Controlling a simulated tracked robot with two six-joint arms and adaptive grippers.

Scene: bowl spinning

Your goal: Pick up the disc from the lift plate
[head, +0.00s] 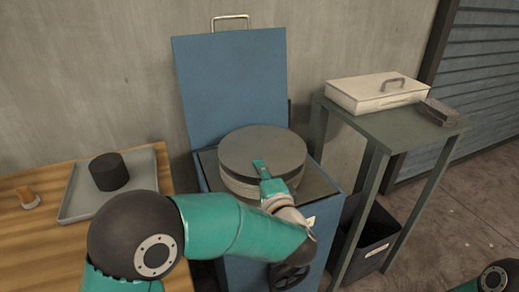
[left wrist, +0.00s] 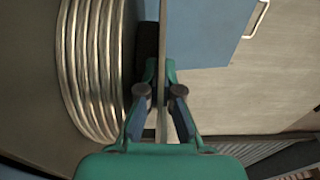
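The dark grey disc (head: 262,148) is at the top of a pile of similar discs (head: 240,187) on the blue cabinet. In the left wrist view the disc (left wrist: 163,20) shows edge-on as a thin strip. A gap separates it from the ribbed stack (left wrist: 92,65). My left gripper (head: 259,167) reaches in from the front, one finger lying over the disc's top face. In the left wrist view its two fingertips (left wrist: 161,68) close on the strip from both sides. The lower finger is hidden in the head view. My right gripper is out of view.
The blue lid (head: 230,85) stands upright behind the discs. A green side table (head: 400,125) with a white box (head: 375,92) stands right. A wooden table (head: 30,240) at left bears a tray (head: 75,207) with a black cylinder (head: 109,171).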

